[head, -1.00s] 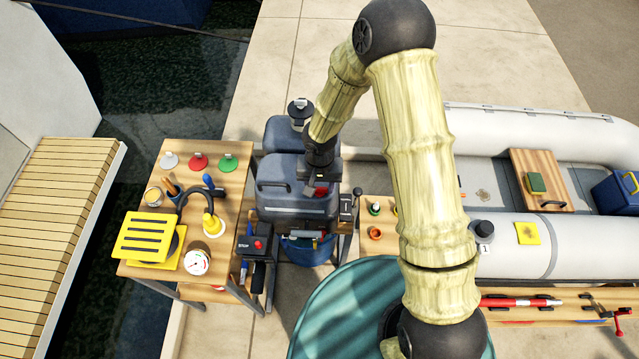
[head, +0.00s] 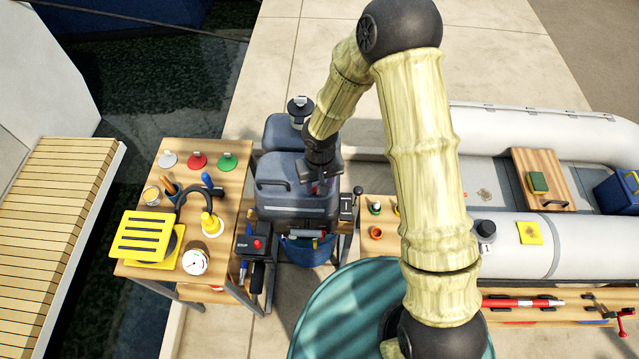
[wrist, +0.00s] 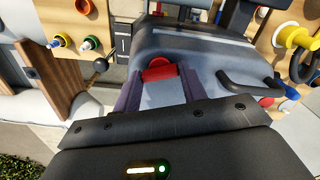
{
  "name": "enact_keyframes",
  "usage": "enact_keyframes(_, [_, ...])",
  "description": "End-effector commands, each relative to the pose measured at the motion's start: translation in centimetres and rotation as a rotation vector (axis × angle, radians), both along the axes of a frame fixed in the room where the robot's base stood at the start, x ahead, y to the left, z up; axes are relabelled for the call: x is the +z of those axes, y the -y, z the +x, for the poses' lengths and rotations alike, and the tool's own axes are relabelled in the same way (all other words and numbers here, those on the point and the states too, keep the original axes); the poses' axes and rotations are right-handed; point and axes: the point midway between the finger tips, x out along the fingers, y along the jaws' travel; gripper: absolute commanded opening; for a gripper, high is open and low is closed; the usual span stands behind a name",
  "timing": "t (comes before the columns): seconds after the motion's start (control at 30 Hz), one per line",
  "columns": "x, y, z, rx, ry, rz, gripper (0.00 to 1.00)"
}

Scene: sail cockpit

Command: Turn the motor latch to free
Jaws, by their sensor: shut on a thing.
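The motor (head: 290,205) is a dark blue-grey outboard with a smooth cowl, standing between two wooden benches in the head view. Its cowl (wrist: 220,55) fills the upper middle of the wrist view. The latch (wrist: 160,70) is a red piece on the cowl, between my fingertips in the wrist view. My gripper (wrist: 162,78) is shut on it, with one finger at each side. In the head view my gripper (head: 318,184) is over the right part of the cowl and hides the latch. Whether the latch points to free cannot be told.
A wooden bench (head: 235,175) with coloured knobs, a yellow slotted block (head: 143,236) and a gauge (head: 196,261) is left of the motor. A black-knobbed lever (head: 356,192) stands close on the right. A cowl handle (wrist: 248,85) lies right of my fingers. A grey inflatable boat (head: 540,120) is farther right.

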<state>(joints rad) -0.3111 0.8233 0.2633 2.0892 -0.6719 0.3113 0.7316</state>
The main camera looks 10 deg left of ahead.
Motion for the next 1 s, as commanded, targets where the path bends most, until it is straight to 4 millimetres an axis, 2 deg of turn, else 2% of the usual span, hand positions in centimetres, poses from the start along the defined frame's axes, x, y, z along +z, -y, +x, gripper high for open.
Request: enact_keyframes(1.0, [0.08, 0.00, 0.03, 0.956, 0.000, 0.000, 0.19])
